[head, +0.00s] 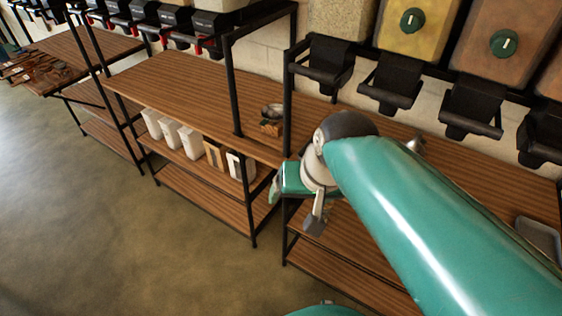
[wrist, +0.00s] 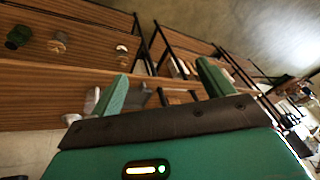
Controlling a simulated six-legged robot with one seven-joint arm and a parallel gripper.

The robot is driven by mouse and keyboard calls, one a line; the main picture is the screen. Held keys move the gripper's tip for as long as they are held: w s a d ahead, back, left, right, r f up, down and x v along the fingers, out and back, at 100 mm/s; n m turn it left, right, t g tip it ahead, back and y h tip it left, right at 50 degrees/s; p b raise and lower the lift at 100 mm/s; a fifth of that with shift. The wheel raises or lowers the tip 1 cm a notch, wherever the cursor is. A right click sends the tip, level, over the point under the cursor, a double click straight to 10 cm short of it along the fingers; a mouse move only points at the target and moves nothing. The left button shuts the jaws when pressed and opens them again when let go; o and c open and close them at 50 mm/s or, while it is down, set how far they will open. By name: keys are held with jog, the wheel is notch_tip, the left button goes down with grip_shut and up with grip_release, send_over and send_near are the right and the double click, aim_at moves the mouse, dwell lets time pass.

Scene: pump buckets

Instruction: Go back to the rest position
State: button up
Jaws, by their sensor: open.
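My gripper (head: 294,190) shows in the head view at the end of my teal arm, near the front edge of the wooden bench. In the wrist view my gripper (wrist: 162,88) has its two green fingers spread wide apart. No held object shows between the fingers. The dark shapes seen past them are blurred and hard to tell apart.
Wooden benches (head: 185,85) with black frames line the wall. Several white containers (head: 190,142) stand on a lower shelf. A small item (head: 271,118) sits on the bench. Black holders (head: 327,65) hang above. The floor (head: 110,215) at left is clear.

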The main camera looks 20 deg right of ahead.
jog(key=r+n, duration=0.1)
jog(key=s+a+r+n+t+h, duration=0.1)
jog(key=n, duration=0.1)
jog(key=shift+s, duration=0.1)
dwell(1.1)
